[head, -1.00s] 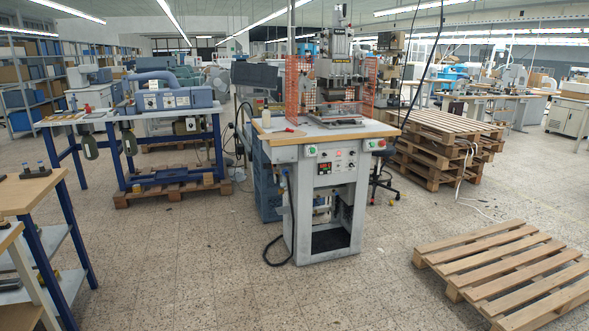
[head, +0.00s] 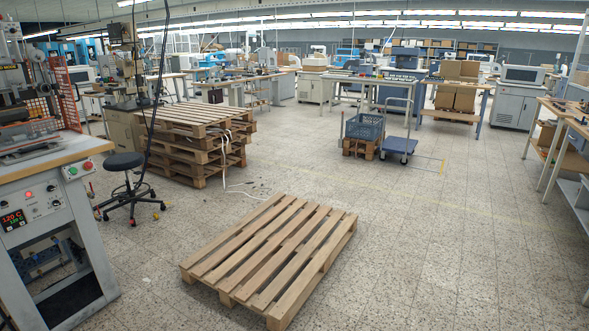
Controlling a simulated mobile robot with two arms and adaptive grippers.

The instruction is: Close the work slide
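The foil stamping machine (head: 50,205) stands at the left edge of the head view, cut off by the frame. Its press head (head: 14,75) and part of an orange mesh guard (head: 68,97) show above the table. The work slide (head: 32,146) seems to be the flat metal plate on the tabletop under the head; I cannot tell how far out it is. A green and a red button sit on the table's front right corner. Neither of my grippers is in view.
A wooden pallet (head: 272,257) lies on the floor ahead. A black stool (head: 128,187) and stacked pallets (head: 197,140) stand right of the machine, with loose white cable nearby. A blue trolley (head: 398,146) and crate (head: 364,126) stand farther back.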

